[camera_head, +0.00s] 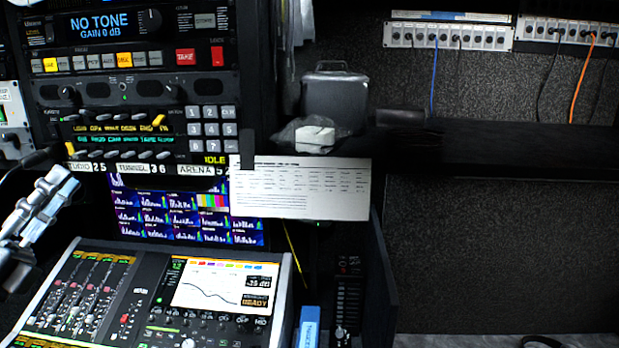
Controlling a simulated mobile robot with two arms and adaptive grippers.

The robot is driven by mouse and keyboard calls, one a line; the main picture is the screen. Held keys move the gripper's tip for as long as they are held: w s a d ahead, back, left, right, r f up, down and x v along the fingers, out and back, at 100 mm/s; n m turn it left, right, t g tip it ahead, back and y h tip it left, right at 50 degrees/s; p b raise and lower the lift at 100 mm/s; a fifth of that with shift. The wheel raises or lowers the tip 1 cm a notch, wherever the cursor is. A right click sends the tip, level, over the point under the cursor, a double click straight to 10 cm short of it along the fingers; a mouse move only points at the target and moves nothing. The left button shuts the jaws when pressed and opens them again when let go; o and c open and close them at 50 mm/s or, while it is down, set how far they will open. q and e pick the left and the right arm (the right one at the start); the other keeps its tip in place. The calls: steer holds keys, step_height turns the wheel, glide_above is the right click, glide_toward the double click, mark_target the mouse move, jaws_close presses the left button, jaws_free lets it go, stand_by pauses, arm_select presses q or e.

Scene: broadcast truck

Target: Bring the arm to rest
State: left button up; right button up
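My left gripper (62,182), silvery grey, comes in from the left edge and points up and to the right. It is above the left part of the mixing console (150,290), in front of the lower left of the equipment rack. Its fingers look close together, but from this angle I cannot tell whether they are open or shut. I see nothing held in it. My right gripper is not in view.
A rack unit reading "NO TONE" (100,25) stands above a meter screen (185,215). A white printed sheet (300,190) hangs at its right. A grey case (335,95) sits on a dark shelf. Patch panels (450,37) with cables are at upper right. A blue object (309,328) lies beside the console.

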arm_select(q)
steer(key=s+a+f+n+g+y, duration=0.15)
steer(key=f+n+g+y, duration=0.25)
steer(key=f+n+y, duration=0.8)
steer(key=s+a+f+n+g+y, duration=0.15)
steer(key=f+n+g+y, duration=0.35)
steer(key=f+n, duration=1.3)
steer(key=s+d+f+m+g+h, duration=0.1)
steer(key=s+d+f+g+h, duration=0.3)
steer(key=s+d+f, duration=0.7)
steer(key=s+d+f+g+h, duration=0.2)
steer(key=s+d+f+g, duration=0.5)
steer(key=f, duration=0.5)
step_height(320, 180, down, 29)
steer(key=s+a+b, duration=0.1)
steer(key=s+b, duration=0.1)
steer(key=b, duration=0.4)
steer(key=s+a+f+b, duration=0.1)
steer(key=s+f+b, duration=0.1)
steer(key=s+f, duration=0.6)
steer(key=s+a+f+g+b, duration=0.1)
steer(key=s+a+f+b, duration=0.1)
steer(key=s+f, duration=0.7)
step_height(320, 180, down, 5)
steer(key=shift+s+f, duration=0.1)
steer(key=shift+s, duration=0.1)
